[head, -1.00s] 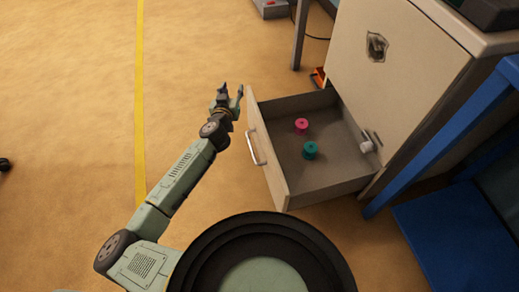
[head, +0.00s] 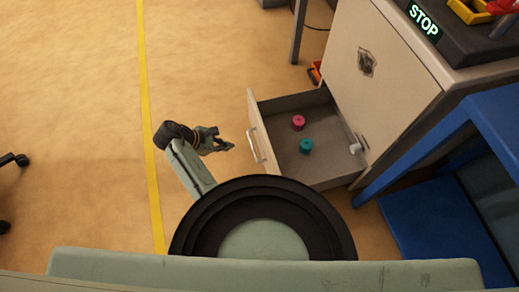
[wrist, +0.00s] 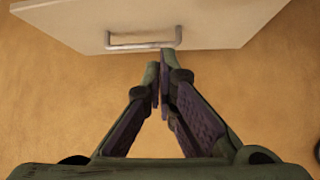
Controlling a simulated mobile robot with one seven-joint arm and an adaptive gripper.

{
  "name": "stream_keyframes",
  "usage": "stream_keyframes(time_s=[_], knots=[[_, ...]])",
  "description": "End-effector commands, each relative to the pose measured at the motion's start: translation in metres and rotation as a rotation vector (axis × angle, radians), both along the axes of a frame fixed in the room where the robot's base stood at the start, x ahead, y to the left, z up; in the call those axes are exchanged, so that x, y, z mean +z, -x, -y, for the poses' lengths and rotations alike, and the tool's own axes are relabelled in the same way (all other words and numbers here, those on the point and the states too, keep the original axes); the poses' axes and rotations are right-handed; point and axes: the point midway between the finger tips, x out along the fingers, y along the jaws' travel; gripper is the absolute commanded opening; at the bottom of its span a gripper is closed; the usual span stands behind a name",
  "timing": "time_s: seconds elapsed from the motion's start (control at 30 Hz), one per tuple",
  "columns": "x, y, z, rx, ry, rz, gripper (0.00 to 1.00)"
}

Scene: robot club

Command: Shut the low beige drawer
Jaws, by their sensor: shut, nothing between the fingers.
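The low beige drawer (head: 262,143) stands pulled out from the beige cabinet (head: 385,75) in the head view. Inside it lie a pink spool (head: 298,122), a teal spool (head: 306,146) and a small white item (head: 355,148). My gripper (head: 231,146) is shut and empty, just left of the drawer front and pointing at it. In the wrist view the drawer front (wrist: 215,22) spans the top, with its metal handle (wrist: 143,45) just beyond my fingertips (wrist: 157,65). A small gap seems to lie between fingertips and handle; contact cannot be told.
A blue frame (head: 440,150) stands right of the cabinet, close to the drawer's side. A dark machine with a STOP sign (head: 423,20) sits on the cabinet. Floor left of the drawer is clear, with a yellow line (head: 150,150). Dark wheels (head: 15,160) show at the far left.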

Motion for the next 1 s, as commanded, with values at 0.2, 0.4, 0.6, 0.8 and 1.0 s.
stream_keyframes(time_s=[0.2,0.4,0.6,0.8,1.0], knots=[[-0.002,0.048,0.016,0.001,0.154,-0.069,0.00],[-0.016,0.046,0.030,-0.002,0.162,-0.073,0.00],[-0.044,0.037,0.060,-0.002,0.161,-0.074,0.00],[-0.071,0.027,0.088,0.000,0.158,-0.073,0.00],[-0.068,0.018,0.114,0.000,0.157,-0.071,0.00]])
